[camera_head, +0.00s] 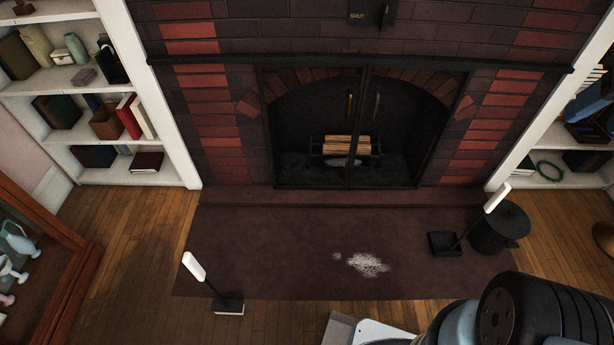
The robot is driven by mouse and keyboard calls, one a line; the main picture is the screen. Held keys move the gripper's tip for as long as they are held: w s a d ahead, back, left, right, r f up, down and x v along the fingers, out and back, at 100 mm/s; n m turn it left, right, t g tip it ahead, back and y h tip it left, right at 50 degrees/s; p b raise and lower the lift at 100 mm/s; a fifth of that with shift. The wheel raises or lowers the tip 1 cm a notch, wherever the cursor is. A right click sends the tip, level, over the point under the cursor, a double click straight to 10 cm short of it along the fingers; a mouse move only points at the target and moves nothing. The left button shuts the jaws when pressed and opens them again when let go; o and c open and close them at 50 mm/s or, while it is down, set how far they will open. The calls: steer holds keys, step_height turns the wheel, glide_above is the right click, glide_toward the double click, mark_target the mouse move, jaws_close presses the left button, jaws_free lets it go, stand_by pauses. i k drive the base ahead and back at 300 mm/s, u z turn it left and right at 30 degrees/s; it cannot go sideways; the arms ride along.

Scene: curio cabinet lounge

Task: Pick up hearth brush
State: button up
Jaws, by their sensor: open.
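The hearth brush appears to be the tool at the left front corner of the dark hearth slab. Its white handle (194,267) tilts up and to the left, on a thin black shaft. Its black head (228,305), with a pale lower edge, rests at the slab's edge. It stands apart from other things. My arm (510,315) enters at the bottom right, well to the right of the brush. I cannot make out my gripper's fingers in this view.
A black dustpan (444,243) with a white handle (497,197) stands beside a black bucket (499,229) at the right. Pale ash (368,264) lies on the hearth slab (270,235). A glass-fronted cabinet (60,262) is at the left. The wooden floor (135,285) between cabinet and brush is clear.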

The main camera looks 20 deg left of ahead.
mark_target(220, 306)
steer(key=z, duration=0.45)
steer(key=i, duration=0.1)
steer(key=u, duration=2.9)
steer(key=k, duration=0.85)
steer(key=u, duration=0.15)
steer(key=i, duration=0.85)
steer(key=z, duration=0.1)
